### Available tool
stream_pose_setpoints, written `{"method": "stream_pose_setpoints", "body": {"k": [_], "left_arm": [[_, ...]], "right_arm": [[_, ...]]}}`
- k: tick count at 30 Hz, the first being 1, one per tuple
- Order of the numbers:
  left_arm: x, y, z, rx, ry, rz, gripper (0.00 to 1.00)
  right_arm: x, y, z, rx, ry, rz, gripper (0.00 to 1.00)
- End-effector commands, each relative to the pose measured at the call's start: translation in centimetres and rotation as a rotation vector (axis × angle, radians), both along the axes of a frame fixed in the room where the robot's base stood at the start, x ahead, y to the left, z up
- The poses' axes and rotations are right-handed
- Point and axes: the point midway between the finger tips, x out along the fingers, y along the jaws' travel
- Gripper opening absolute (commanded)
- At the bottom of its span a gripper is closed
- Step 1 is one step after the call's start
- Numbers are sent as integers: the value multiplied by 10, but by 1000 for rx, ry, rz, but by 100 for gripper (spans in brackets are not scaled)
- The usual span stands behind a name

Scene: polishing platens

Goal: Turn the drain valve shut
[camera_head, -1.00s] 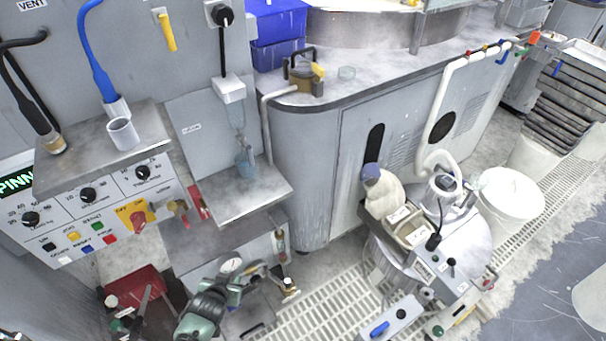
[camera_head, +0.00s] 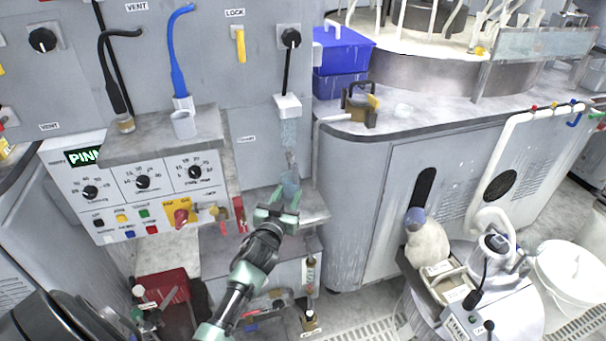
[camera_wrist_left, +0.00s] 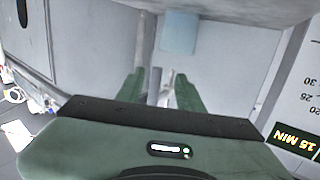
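No fitting is labelled legibly as the drain valve. A brass fitting (camera_head: 216,213) with a red lever (camera_head: 240,214) beside it sits right of the control panel. Another small brass fitting (camera_head: 310,320) sits low, under a clear upright tube (camera_head: 309,272). My left gripper (camera_head: 284,202) is in front of the small steel shelf, right of the red lever and well above the low fitting. In the left wrist view its green fingers (camera_wrist_left: 160,88) stand apart, with narrow grey upright shapes seen between them. I cannot tell whether they touch these. My right gripper is out of view.
The steel shelf (camera_head: 318,208) and a bluish bottle (camera_head: 290,182) are close to the gripper. The control panel (camera_head: 85,205) is at left, a red bin (camera_head: 163,287) below it. Floor grating shows at the bottom.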

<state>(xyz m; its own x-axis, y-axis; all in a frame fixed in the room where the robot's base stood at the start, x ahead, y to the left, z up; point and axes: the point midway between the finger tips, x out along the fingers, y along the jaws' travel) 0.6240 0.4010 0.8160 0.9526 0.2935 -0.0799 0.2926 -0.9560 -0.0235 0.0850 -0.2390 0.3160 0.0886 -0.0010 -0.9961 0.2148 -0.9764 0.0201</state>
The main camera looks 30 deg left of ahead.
Motion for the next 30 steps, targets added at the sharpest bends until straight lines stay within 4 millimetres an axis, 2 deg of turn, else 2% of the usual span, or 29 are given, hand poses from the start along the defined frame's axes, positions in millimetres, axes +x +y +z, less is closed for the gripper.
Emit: {"method": "stream_pose_setpoints", "body": {"k": [3, 6, 19, 24, 30], "left_arm": [[13, 5, 14, 0, -66, -16, 37], [21, 7, 18, 0, -86, -23, 37], [80, 24, 17, -1, -85, -22, 37], [90, 27, 17, 0, -83, -23, 37], [91, 27, 17, 1, -84, -23, 37]], "right_arm": [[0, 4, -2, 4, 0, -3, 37], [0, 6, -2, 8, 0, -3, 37], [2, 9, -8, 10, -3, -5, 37], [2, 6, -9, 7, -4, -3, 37], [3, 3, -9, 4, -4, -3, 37]]}}
